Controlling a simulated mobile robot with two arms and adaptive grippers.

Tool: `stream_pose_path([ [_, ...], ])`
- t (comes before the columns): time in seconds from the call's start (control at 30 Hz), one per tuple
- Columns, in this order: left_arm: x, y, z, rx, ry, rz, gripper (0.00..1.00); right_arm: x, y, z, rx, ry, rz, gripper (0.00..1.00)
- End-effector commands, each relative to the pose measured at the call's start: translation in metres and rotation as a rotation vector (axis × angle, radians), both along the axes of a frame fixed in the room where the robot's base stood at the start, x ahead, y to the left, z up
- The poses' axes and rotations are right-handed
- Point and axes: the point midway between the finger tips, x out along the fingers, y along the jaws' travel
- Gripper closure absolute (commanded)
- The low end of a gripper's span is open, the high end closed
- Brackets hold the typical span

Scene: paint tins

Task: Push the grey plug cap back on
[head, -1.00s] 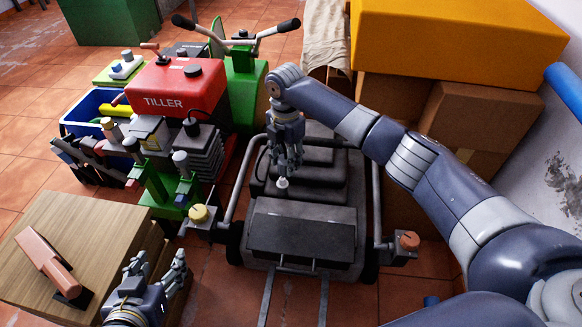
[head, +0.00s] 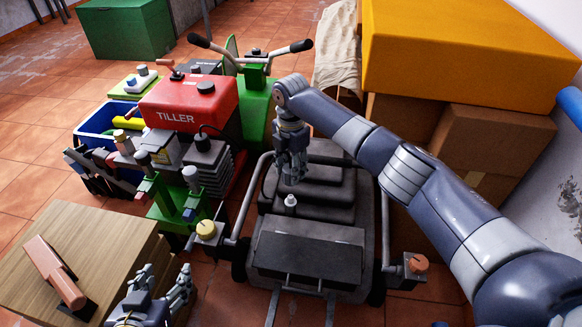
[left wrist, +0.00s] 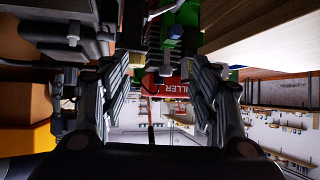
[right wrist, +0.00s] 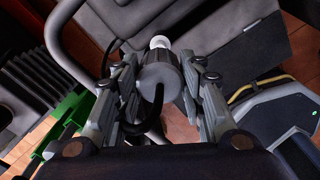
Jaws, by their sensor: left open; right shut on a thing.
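The grey plug cap (right wrist: 160,80), a short cylinder with a black lead, sits between the fingers of my right gripper (right wrist: 152,68), which is shut on it. The white-tipped spark plug (head: 290,201) stands up from the black engine housing (head: 330,207). In the head view my right gripper (head: 292,178) is just above the plug, and its fingers hide the cap. In the right wrist view the plug's white top (right wrist: 160,42) shows just beyond the cap, apparently apart from it. My left gripper (head: 166,273) is open and empty beside the wooden box.
A red tiller (head: 190,110) stands left of the black machine. A wooden box (head: 90,245) with a brown-handled tool (head: 55,272) is front left. Cardboard boxes (head: 490,140) and a yellow box (head: 460,50) stand at the right. Metal handle bars (head: 240,200) flank the engine housing.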

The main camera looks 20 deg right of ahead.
Motion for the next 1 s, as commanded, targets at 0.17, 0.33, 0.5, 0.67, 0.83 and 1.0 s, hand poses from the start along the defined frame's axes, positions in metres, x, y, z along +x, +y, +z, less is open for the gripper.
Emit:
stream_pose_path([
  [0.17,0.01,-0.005,0.012,-0.017,-0.076,-0.009,0.44,0.0,0.001,-0.01,0.001,0.002,0.0,0.8],
  [0.33,0.019,-0.009,0.025,-0.036,-0.153,-0.013,0.44,0.0,0.001,-0.021,0.002,0.001,0.0,0.8],
  [0.5,0.027,-0.013,0.04,-0.054,-0.231,-0.017,0.44,0.0,0.001,-0.03,0.001,0.001,0.001,0.8],
  [0.67,0.034,-0.017,0.054,-0.073,-0.307,-0.022,0.44,0.0,0.0,-0.038,0.001,0.001,0.001,0.8],
  [0.83,0.039,-0.02,0.07,-0.093,-0.386,-0.027,0.44,0.0,0.0,-0.046,0.001,0.001,0.0,0.8],
  [1.0,0.042,-0.023,0.083,-0.109,-0.453,-0.031,0.44,0.0,0.0,-0.052,0.002,0.001,0.0,0.8],
])
